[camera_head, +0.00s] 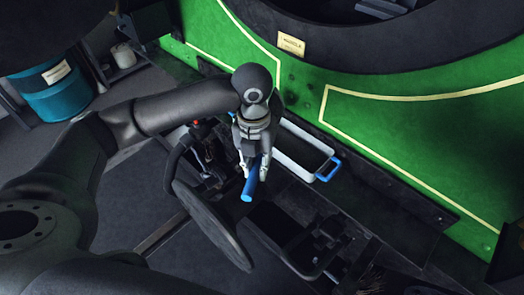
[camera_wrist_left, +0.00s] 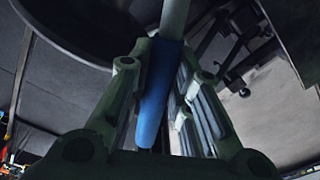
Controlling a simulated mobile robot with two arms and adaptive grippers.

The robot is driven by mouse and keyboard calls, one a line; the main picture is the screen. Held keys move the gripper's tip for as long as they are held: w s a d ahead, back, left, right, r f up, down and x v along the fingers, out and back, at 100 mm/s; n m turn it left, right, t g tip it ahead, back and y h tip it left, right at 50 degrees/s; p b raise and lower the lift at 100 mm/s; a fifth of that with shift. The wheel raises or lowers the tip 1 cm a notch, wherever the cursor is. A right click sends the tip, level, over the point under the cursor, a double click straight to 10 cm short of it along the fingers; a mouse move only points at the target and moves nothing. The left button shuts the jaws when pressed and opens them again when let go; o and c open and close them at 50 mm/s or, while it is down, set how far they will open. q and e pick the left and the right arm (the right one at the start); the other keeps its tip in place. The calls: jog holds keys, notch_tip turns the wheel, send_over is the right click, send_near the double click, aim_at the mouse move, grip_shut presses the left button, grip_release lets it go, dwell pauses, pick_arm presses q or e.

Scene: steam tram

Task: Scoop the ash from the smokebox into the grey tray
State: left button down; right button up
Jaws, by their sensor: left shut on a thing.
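My left gripper (camera_head: 254,170) is shut on the blue handle (camera_head: 248,190) of a tool. In the left wrist view the blue handle (camera_wrist_left: 155,95) lies between the fingers, with a pale grey shaft (camera_wrist_left: 174,18) running on from it. The tool's working end is not visible. The grey tray (camera_head: 293,164), with a pale rim and a blue grip at its right end, stands just right of and behind the gripper. The dark round smokebox opening (camera_head: 370,35) is at the top right. My right gripper is not seen.
The green front (camera_head: 420,130) rises behind the tray. A blue drum (camera_head: 55,95) and a pale can (camera_head: 123,55) stand at upper left.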

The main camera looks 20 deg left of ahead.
pick_arm(q)
jog(key=shift+w+d+g+y+p, duration=0.15)
jog(key=shift+d+y+p, duration=0.4)
jog(key=shift+y+p, duration=0.6)
jog(key=shift+w+d+g+y+p, duration=0.1)
jog(key=shift+d+g+y+p, duration=0.15)
jog(key=shift+d+y+p, duration=0.6)
jog(key=shift+w+d+g+y+p, duration=0.1)
jog(key=shift+d+g+y+p, duration=0.15)
jog(key=shift+y+p, duration=1.2)
jog(key=shift+y, duration=0.35)
